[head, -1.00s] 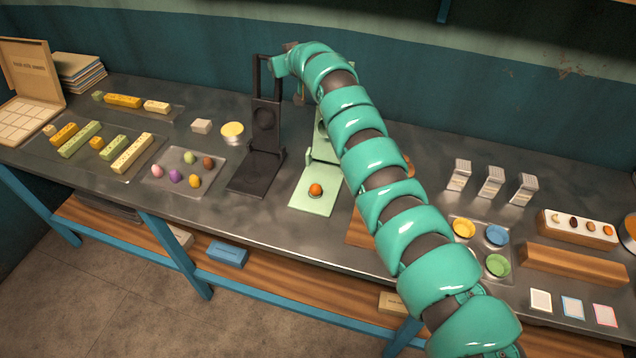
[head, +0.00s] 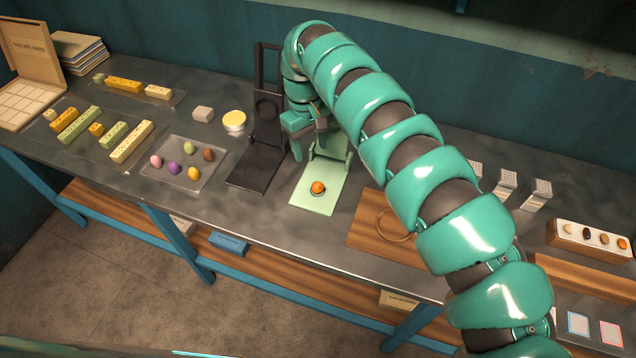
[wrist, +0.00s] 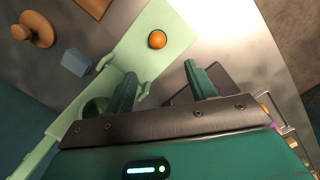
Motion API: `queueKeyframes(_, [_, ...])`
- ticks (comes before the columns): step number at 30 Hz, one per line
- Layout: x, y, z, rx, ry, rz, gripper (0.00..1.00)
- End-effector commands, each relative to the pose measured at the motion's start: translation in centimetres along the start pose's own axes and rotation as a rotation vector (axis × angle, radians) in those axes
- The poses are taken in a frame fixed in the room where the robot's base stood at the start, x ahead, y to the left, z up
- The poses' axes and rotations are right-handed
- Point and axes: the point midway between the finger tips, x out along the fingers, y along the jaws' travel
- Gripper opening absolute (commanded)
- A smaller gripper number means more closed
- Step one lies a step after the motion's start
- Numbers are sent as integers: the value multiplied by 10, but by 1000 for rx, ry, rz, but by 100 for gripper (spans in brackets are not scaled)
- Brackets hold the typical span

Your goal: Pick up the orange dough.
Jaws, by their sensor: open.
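The orange dough (head: 318,188) is a small round ball on the flat plate of a pale green press (head: 322,205). The dough also shows in the wrist view (wrist: 157,39), past my fingertips. My gripper (head: 309,150) points down near the press's upright part, behind and above the dough. In the wrist view my gripper (wrist: 160,75) has its two fingers apart with nothing between them. The fingers do not touch the dough.
A black press (head: 258,165) stands just left of the green one. A tray of coloured dough balls (head: 178,180) lies further left. A wooden board (head: 375,232) lies to the right. The counter in front of the green press is narrow.

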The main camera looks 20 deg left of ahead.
Motion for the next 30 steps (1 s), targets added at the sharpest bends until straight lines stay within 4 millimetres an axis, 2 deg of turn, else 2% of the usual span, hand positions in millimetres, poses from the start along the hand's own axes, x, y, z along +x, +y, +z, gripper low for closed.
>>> queueKeyframes(9, [59, -1, 0, 0, 1, -2, 56])
queueKeyframes(15, [77, 0, 0, 1, 2, -1, 56])
queueKeyframes(23, [86, 1, 1, 1, 3, -2, 56])
queueKeyframes(30, [114, 3, 6, -1, 2, -3, 56])
